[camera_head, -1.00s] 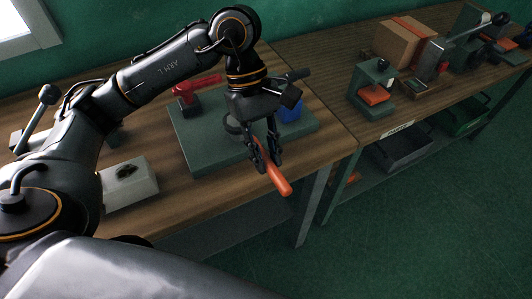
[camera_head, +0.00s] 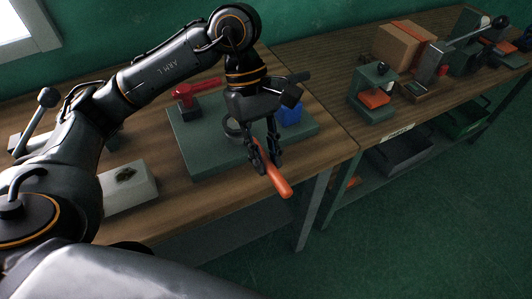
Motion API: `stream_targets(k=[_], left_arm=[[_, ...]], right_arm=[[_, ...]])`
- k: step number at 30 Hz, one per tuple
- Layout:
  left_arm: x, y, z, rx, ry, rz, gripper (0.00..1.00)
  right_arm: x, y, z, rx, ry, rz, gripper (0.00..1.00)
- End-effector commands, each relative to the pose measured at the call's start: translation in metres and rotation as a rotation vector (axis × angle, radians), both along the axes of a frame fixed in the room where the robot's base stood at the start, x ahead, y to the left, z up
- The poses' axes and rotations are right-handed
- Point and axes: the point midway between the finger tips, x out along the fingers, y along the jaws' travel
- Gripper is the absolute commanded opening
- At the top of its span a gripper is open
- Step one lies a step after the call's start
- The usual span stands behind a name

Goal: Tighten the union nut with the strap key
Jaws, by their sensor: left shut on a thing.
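My left gripper (camera_head: 266,158) is shut on the orange handle of the strap key (camera_head: 277,182), at the front edge of the bench. The handle points toward the lower right, past the edge. A dark round ring (camera_head: 233,128), which may be the strap or the union nut, shows on the green base plate (camera_head: 205,155) just left of the gripper. The gripper hides part of it, so I cannot tell how the strap sits on the nut. My right gripper is not in view.
A red-handled part (camera_head: 190,92) and a blue block (camera_head: 290,114) are on the plate. A pale block (camera_head: 130,190) lies at the front left. A second bench at the right holds a cardboard box (camera_head: 398,45) and a green fixture (camera_head: 372,92). The floor at lower right is clear.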

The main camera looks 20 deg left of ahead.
Motion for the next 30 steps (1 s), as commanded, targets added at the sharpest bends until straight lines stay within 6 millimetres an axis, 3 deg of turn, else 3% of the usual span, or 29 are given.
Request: stream_targets(k=[30], left_arm=[[0.0002,0.0000,0.0098,-0.001,-0.001,0.000,0.00]], right_arm=[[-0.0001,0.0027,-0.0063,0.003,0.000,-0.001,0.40]])
